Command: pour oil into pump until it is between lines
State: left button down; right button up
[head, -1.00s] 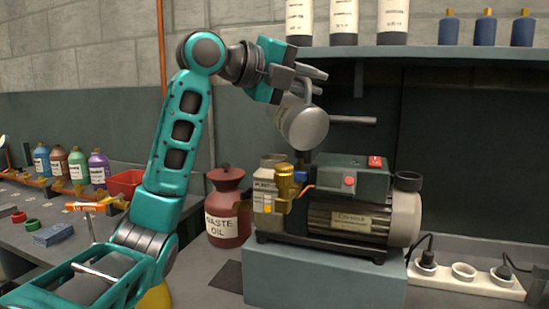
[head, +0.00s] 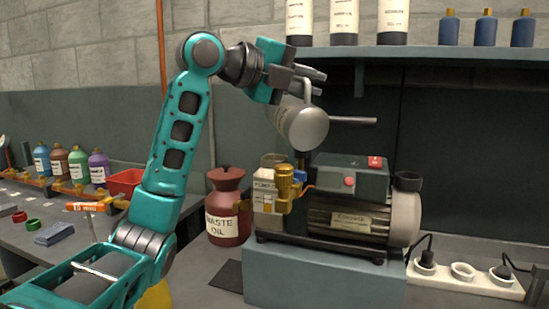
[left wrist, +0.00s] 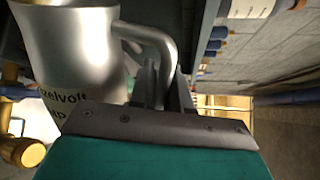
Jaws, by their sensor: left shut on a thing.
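My left gripper (head: 300,78) is shut on the handle of a grey metal jug (head: 304,127), above the pump. The jug is strongly tilted, with its bottom end facing the head camera. In the left wrist view the jug (left wrist: 70,50) shows with its handle between the fingers. The pump (head: 350,205) has a green top box with a red switch, a dark ribbed motor and a brass fitting (head: 287,182) at its left. A dark stub stands below the jug. The oil level and its lines cannot be made out. My right gripper is not in view.
The pump stands on a grey-blue block (head: 320,280). A power strip (head: 465,278) lies at the right. A shelf (head: 420,52) with bottles runs above.

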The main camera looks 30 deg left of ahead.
pick_arm(q)
jog(key=shift+w+a, duration=0.1)
jog(key=shift+a, duration=0.15)
dwell(1.4)
jog(key=shift+s+d+f+b, duration=0.3)
jog(key=shift+d+b, duration=0.1)
jog(key=shift+b, duration=0.2)
jog(key=shift+s+d+f+m+t+y+b, duration=0.2)
jog(key=shift+d+f+m+b, duration=0.15)
jog(key=shift+f+m, duration=0.2)
jog(key=shift+s+d+f+m+t+y+b, duration=0.15)
jog(key=shift+d+f+m+b, duration=0.2)
jog(key=shift+m, duration=0.2)
jog(key=r+p, duration=0.2)
jog(key=m+p, duration=0.1)
jog(key=shift+s+d+r, duration=0.1)
jog(key=shift+d+r, duration=0.15)
jog(key=shift+r, duration=0.15)
jog(key=shift+s+f+m, duration=0.2)
jog(key=shift+m, duration=0.1)
jog(key=shift+w, duration=0.15)
jog(key=shift+d, duration=0.1)
